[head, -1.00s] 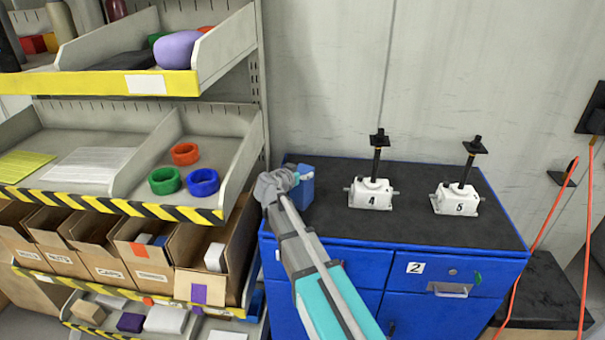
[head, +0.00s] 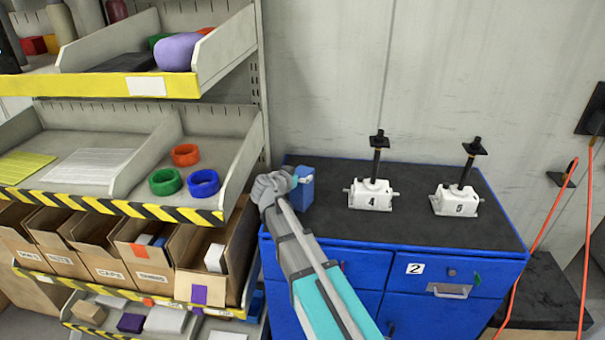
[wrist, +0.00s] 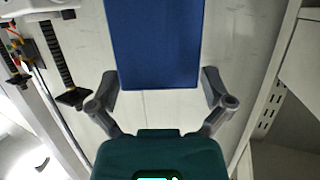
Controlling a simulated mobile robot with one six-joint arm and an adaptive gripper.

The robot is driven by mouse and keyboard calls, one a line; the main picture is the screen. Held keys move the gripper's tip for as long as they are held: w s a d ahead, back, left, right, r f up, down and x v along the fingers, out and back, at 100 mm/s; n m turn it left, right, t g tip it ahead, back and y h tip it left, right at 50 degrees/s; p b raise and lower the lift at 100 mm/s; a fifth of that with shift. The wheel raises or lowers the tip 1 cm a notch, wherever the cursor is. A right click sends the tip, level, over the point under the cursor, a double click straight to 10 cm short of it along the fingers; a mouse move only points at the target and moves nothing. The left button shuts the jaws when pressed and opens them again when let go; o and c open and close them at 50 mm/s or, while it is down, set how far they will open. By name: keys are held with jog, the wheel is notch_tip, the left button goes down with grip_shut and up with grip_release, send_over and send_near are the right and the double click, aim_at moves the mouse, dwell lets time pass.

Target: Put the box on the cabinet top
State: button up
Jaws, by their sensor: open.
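The blue box (head: 305,190) stands upright at the back left corner of the dark cabinet top (head: 420,225). Its lower contact edge is partly hidden by my arm. My gripper (wrist: 160,82) is open, with one finger on each side of the box's near end in the wrist view, where the box (wrist: 155,40) fills the upper middle. Gaps show between the fingers and the box's sides. In the head view my gripper (head: 297,181) is at the box's left side, and its fingers are hard to make out.
A shelf rack (head: 235,150) with rings and cartons stands close on the left. The cabinet top's front middle is clear.

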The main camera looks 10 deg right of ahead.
jog(key=p+v, duration=0.3)
jog(key=v, duration=0.7)
jog(key=shift+s+a, duration=0.2)
jog(key=shift+s, duration=0.1)
jog(key=shift+r, duration=0.15)
jog(key=s+d+f+n+g+y, duration=0.3)
jog(key=s+d+f+g, duration=0.4)
jog(key=s+d+f, duration=0.25)
jog(key=s+f+n+g+y, duration=0.3)
jog(key=s+n+g+y, duration=0.1)
jog(key=s, duration=0.7)
jog(key=a+n+y, duration=0.1)
jog(key=y, duration=0.1)
jog(key=shift+f+y, duration=0.3)
jog(key=shift+f, duration=0.05)
